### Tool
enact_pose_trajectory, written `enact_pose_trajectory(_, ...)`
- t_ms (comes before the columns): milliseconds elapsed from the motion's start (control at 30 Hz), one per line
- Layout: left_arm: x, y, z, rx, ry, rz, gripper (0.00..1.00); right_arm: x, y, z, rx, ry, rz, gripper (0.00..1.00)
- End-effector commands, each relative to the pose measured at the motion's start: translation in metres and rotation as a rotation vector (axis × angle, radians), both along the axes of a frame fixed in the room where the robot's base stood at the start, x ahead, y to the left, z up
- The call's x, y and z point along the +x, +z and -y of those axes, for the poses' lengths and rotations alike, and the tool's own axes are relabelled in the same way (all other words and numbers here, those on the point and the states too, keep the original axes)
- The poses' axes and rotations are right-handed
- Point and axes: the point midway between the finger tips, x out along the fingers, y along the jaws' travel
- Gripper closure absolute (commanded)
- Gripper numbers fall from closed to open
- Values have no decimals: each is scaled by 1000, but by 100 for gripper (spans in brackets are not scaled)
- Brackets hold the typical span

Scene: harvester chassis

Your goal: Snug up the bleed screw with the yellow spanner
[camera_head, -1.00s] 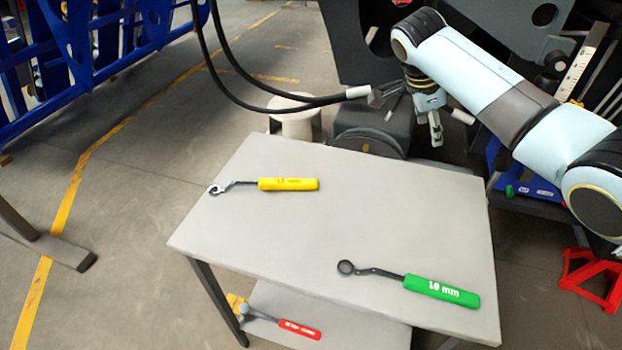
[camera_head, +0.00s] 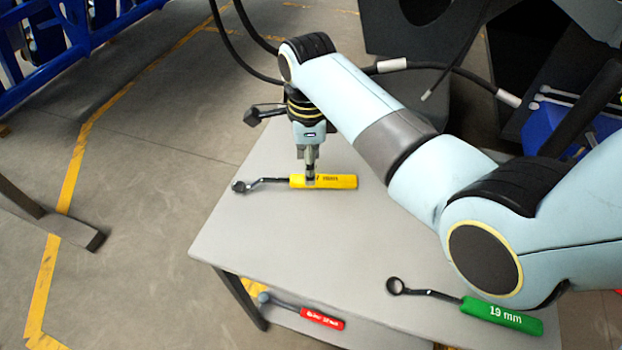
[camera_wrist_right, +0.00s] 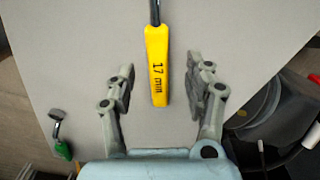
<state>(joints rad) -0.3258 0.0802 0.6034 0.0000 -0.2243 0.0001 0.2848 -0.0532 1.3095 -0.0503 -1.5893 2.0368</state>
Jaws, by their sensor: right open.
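The yellow spanner (camera_head: 335,181) lies on the grey table, its dark ring end pointing left and its handle to the right. In the right wrist view its handle (camera_wrist_right: 158,70), marked 17 mm, lies between the two fingers. My right gripper (camera_head: 310,178) points down over the handle in the head view. In the right wrist view the gripper (camera_wrist_right: 160,85) is open, with a gap on both sides of the handle. The bleed screw cannot be made out. My left gripper is not in view.
A green 19 mm spanner (camera_head: 500,315) lies near the table's front right. A red-handled tool (camera_head: 322,318) lies on the lower shelf. Dark hoses (camera_head: 445,68) hang behind the table (camera_head: 270,235). The table's front left is clear.

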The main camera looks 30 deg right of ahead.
Motion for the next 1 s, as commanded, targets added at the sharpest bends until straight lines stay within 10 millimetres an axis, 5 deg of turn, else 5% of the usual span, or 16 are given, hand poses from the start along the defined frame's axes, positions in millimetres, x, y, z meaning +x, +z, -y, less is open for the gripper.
enact_pose_trajectory(233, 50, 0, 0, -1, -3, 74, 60, 0, -38, -4, -1, 0, -4, 47)
enact_pose_trajectory(600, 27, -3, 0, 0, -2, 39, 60, 1, -50, -4, -1, 0, 0, 47)
enact_pose_trajectory(1000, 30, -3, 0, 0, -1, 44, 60, 0, -50, -4, 0, 0, -1, 99)
